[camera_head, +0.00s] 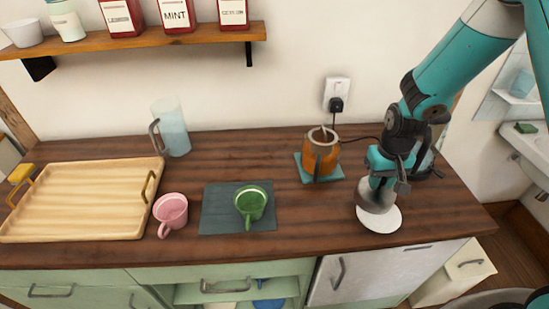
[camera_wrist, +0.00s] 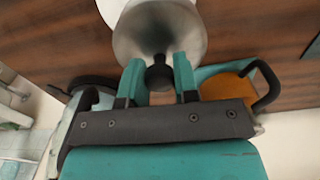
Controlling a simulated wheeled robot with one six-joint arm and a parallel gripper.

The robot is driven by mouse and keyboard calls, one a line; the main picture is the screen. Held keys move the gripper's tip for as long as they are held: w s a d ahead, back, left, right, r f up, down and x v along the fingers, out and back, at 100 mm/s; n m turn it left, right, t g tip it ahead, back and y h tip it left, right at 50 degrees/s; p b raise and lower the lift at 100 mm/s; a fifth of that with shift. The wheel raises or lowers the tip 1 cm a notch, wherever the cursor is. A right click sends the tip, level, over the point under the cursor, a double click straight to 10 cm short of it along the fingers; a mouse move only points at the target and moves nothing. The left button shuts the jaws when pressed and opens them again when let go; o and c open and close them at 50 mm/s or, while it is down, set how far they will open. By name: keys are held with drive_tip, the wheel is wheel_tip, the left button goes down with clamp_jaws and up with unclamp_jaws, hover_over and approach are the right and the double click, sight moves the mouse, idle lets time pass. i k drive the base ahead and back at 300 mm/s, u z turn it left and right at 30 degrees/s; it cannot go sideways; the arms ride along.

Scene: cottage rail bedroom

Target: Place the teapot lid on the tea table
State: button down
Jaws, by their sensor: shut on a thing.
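My gripper (camera_head: 383,182) is at the right end of the dark wooden worktop, pointing down. It is shut on the dark knob of a grey metallic domed lid (camera_head: 374,197), which I take for the teapot lid. In the wrist view the lid (camera_wrist: 160,30) fills the top middle, with its knob between the teal fingertips (camera_wrist: 158,75). The lid is over or on a round white disc (camera_head: 381,220); I cannot tell whether they touch. The wooden worktop (camera_head: 300,215) is the surface below; no other table shows.
An orange pot (camera_head: 312,160) stands on a teal mat (camera_head: 335,175) left of my gripper. A green cup (camera_head: 251,203) is on a dark mat (camera_head: 215,205). A pink cup (camera_head: 171,212), glass jug (camera_head: 172,130) and wooden tray (camera_head: 80,200) are farther left. Something dark-handled is partly hidden behind my arm.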

sight(278, 149)
drive_tip(key=z, duration=1.65)
drive_tip(key=k, duration=0.75)
drive_tip(key=u, duration=1.35)
drive_tip(key=i, duration=1)
drive_tip(key=z, duration=0.05)
